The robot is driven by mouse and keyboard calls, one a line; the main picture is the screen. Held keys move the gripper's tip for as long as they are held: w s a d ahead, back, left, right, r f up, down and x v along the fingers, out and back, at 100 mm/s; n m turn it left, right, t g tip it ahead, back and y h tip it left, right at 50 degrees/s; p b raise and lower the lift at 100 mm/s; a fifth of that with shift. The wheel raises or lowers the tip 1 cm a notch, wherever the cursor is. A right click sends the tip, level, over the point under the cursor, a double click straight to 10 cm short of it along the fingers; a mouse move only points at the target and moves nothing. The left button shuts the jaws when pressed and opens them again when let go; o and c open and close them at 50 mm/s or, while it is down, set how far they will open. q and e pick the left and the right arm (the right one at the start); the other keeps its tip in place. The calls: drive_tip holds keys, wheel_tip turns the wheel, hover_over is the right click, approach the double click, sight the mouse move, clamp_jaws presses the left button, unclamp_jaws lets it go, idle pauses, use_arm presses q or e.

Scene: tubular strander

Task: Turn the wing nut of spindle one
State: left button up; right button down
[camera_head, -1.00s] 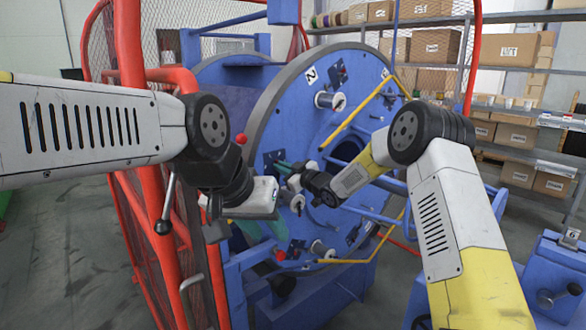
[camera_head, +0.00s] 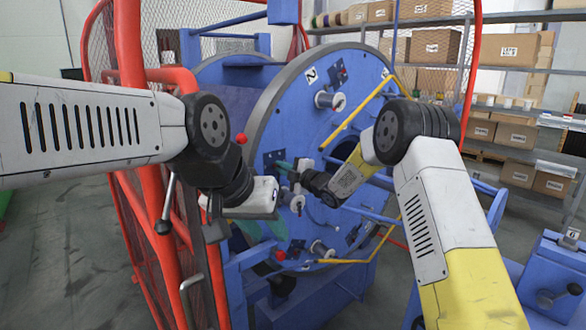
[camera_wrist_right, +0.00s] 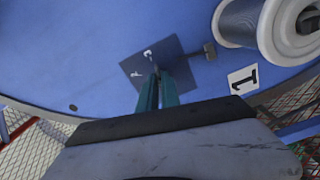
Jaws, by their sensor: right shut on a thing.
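The blue disc (camera_head: 300,130) of the strander carries the spindles. In the right wrist view a "1" label (camera_wrist_right: 243,79) sits beside a dark square plate (camera_wrist_right: 180,68) on the disc. My right gripper (camera_wrist_right: 155,78) is shut with its teal fingertips at this plate, on the wing nut, which the fingertips mostly hide. Small pale bits show at the tips. In the head view my right gripper (camera_head: 283,166) reaches the disc's left part. My left gripper (camera_head: 262,230) hangs lower left, its green fingers seemingly apart, away from the plate.
A spool (camera_wrist_right: 265,25) and a small metal latch (camera_wrist_right: 206,52) are close to my right fingers. A red guard frame with mesh (camera_head: 130,100) stands left of the disc. Yellow bars (camera_head: 350,118) cross before the disc. Shelves with boxes (camera_head: 520,130) stand at the back right.

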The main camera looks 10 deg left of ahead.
drive_tip(key=shift+f+n, duration=0.1)
drive_tip(key=shift+n, duration=1.1)
drive_tip(key=c, duration=1.6)
unclamp_jaws()
drive_tip(key=shift+o, duration=0.2)
drive_tip(key=v, duration=0.7)
drive_tip(key=shift+s+d, duration=0.25)
drive_tip(key=shift+d, duration=0.1)
drive_tip(key=shift+d, duration=0.1)
